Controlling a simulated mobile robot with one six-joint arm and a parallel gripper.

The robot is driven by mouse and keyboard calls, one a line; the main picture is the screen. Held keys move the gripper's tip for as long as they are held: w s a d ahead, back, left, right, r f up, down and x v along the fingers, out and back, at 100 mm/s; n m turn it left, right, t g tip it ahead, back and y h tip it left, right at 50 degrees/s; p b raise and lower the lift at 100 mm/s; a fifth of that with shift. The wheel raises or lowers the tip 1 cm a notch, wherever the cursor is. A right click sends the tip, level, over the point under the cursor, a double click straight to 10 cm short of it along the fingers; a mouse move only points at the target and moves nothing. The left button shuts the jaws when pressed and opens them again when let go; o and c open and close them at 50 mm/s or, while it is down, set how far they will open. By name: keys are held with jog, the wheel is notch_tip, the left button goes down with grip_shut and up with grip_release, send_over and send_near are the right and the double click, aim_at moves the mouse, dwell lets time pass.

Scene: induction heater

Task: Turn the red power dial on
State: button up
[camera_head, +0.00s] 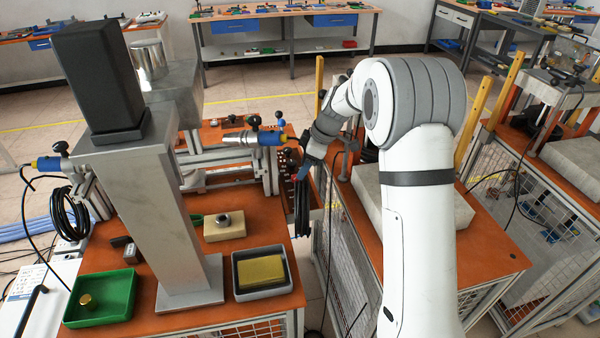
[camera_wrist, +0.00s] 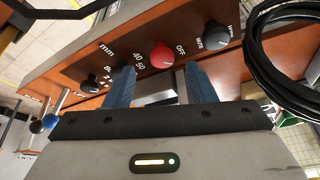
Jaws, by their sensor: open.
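The red power dial (camera_wrist: 163,56) sits on the dark control panel in the wrist view, with the word OFF printed to its right. My gripper (camera_wrist: 158,78) is open, its two blue fingers apart in front of the panel. The red dial appears beyond the fingertips and between them in the picture; I see no contact.
Black knobs (camera_wrist: 216,35) and (camera_wrist: 89,84) flank the red dial on the panel. A black coiled cable (camera_wrist: 290,50) hangs close at the right of the wrist view. The orange bench (camera_head: 262,218) carries a green tray (camera_head: 122,300) and a grey tray (camera_head: 287,268).

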aim_at(297, 181)
jog(key=shift+x, duration=1.85)
jog(key=shift+s+a, duration=0.1)
jog(key=c, duration=1)
